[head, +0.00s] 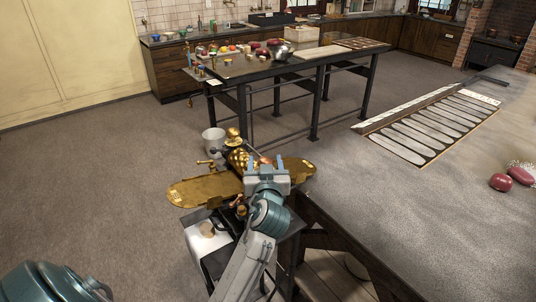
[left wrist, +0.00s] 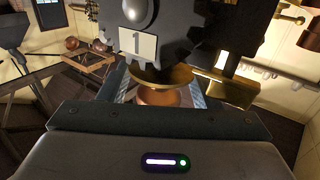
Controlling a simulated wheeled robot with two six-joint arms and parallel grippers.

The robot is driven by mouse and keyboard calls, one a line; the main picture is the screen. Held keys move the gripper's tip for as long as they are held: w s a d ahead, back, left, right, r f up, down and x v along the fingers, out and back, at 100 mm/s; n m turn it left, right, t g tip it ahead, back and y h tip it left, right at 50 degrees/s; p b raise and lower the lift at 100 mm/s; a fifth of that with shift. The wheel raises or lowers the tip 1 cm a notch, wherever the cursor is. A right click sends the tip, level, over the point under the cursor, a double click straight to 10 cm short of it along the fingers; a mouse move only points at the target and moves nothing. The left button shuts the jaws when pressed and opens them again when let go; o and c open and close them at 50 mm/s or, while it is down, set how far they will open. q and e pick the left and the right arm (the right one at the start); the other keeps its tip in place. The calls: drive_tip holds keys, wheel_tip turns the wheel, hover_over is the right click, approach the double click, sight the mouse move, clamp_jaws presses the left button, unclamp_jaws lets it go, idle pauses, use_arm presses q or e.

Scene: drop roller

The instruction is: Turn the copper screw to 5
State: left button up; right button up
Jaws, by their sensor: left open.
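The drop roller is a brass machine (head: 205,188) on a small stand, with long brass trays to its left and right. My left gripper (head: 266,163) is at its near side, with the arm rising from below. In the left wrist view, a copper screw head (left wrist: 158,97) sits under a brass disc (left wrist: 162,76), between the open fingers of the left gripper (left wrist: 160,93). I cannot tell whether the fingers touch it. A pale plate reading "1" (left wrist: 138,46) is on the dark toothed part just above. My right gripper is out of view.
A grey-topped table (head: 340,195) with a mould tray (head: 425,128) and dark red pieces (head: 510,180) lies close on the right. A white bucket (head: 213,138) stands behind the machine. A dark worktable (head: 285,66) stands further back. The floor at left is clear.

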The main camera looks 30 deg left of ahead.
use_arm(q)
drive_tip(key=shift+s+d+r, duration=0.15)
drive_tip(key=shift+s, duration=0.05)
drive_tip(key=shift+s+d+r, duration=0.15)
drive_tip(key=shift+s, duration=0.05)
drive_tip(key=shift+c, duration=0.7)
drive_tip(key=c, duration=0.8)
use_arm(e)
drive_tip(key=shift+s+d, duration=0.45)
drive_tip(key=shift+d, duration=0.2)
